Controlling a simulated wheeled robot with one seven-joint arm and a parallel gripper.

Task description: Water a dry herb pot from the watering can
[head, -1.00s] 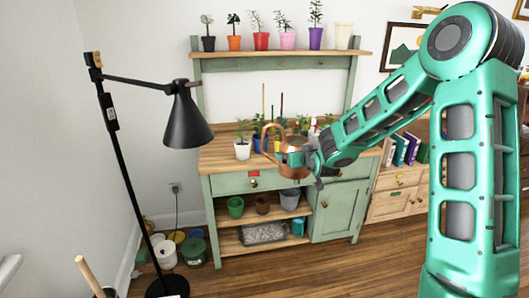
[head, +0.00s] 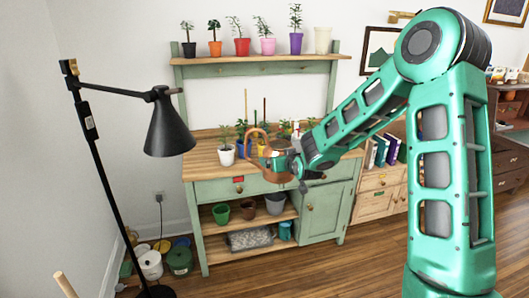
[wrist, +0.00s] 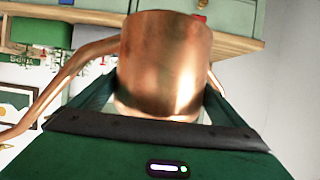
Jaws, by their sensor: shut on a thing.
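A copper watering can (head: 278,169) is held in my gripper (head: 296,167) in front of the potting bench. In the wrist view the can's round copper body (wrist: 165,62) sits between the two fingers of my gripper (wrist: 160,105), with a thin copper spout or handle reaching to the left. Other pots there are partly hidden by the can and my arm. I cannot tell which soil is dry.
The green bench with its wooden top (head: 203,165) carries a row of potted plants on its upper shelf (head: 250,60) and pots on its lower shelves. A black floor lamp (head: 168,128) stands at left. Buckets (head: 150,264) sit on the floor by the wall. Wooden floor is open in front.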

